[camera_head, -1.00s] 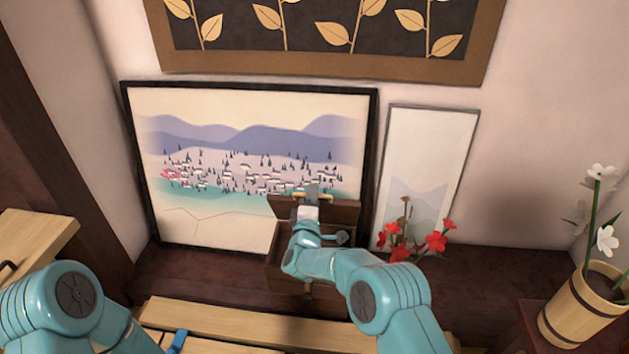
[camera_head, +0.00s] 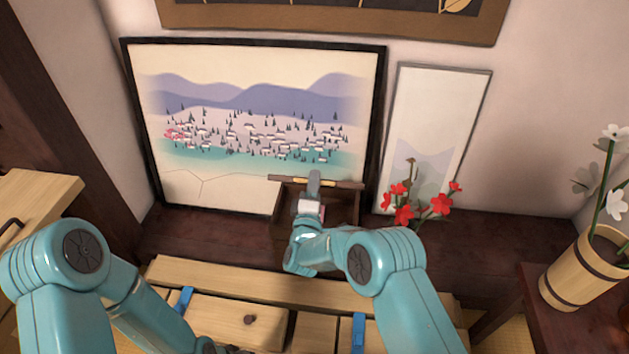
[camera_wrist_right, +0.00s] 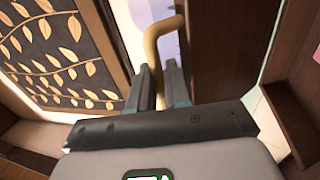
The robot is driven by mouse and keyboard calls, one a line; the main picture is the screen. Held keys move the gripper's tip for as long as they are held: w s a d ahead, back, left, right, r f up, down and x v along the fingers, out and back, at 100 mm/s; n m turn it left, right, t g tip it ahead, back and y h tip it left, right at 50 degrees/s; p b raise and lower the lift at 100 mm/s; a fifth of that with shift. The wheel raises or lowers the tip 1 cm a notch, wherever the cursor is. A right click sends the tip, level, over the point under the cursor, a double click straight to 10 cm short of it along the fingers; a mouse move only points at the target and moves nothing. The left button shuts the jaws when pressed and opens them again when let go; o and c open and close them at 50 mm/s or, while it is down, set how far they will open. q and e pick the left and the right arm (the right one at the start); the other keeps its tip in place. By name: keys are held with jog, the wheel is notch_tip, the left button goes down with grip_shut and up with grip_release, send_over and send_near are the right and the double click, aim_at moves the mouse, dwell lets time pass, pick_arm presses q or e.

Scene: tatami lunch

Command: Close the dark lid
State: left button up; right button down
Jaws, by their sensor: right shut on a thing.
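The dark lid (camera_head: 346,184) of a dark wooden box (camera_head: 348,212) stands partly open and looks like a thin strip, almost edge-on, in the head view. The box's dark inside shows below it. My right gripper (camera_head: 315,183) is at the middle of the lid's edge. In the right wrist view, the right gripper (camera_wrist_right: 163,85) is shut on the lid's curved brass handle (camera_wrist_right: 152,45), and the lid's dark brown panel (camera_wrist_right: 222,45) fills the space beside it. My arm hides part of the box front.
A landscape picture (camera_head: 250,100) and a narrow picture (camera_head: 440,110) lean on the wall behind the box. Red flowers (camera_head: 404,214) stand close to its right. A wooden flower bucket (camera_head: 580,275) is at the far right. A pale wooden drawer unit (camera_head: 220,310) is in front.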

jog(key=shift+f, duration=0.15)
jog(key=c, duration=1.3)
grip_release()
jog(key=shift+c, duration=0.2)
jog(key=p+v, duration=0.4)
jog(key=v, duration=1.2)
jog(key=shift+s, duration=0.15)
